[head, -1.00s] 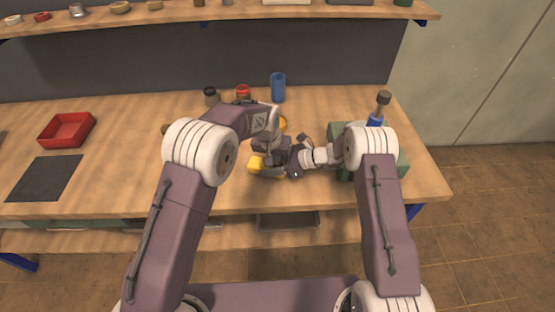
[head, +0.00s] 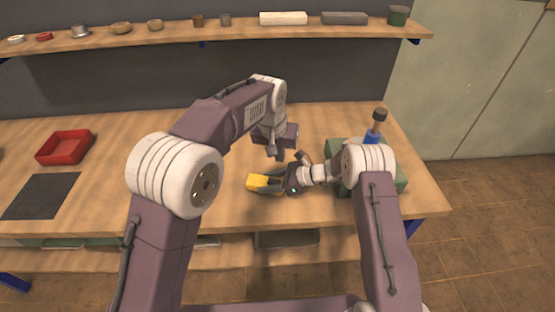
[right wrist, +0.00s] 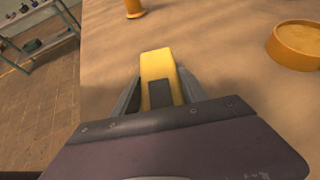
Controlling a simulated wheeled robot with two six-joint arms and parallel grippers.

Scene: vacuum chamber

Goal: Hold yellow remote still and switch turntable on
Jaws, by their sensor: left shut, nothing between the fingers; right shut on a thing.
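The yellow remote (head: 257,181) lies on the wooden table in the head view. In the right wrist view the yellow remote (right wrist: 157,66) shows a dark patch on its face and sits between the fingers. My right gripper (head: 268,184) is shut on it from the right side. My left gripper (head: 277,153) is shut and empty, pointing down behind and above the remote, apart from it. An orange round, rimmed thing (right wrist: 294,46) stands on the table in the right wrist view; I cannot tell whether it is the turntable. My left arm hides part of the table behind.
A green block (head: 397,176) with a blue-handled tool (head: 373,132) stands at the right, partly behind my right arm. A red tray (head: 65,148) and a dark mat (head: 41,196) lie at the left. A shelf (head: 230,35) with several containers runs along the back.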

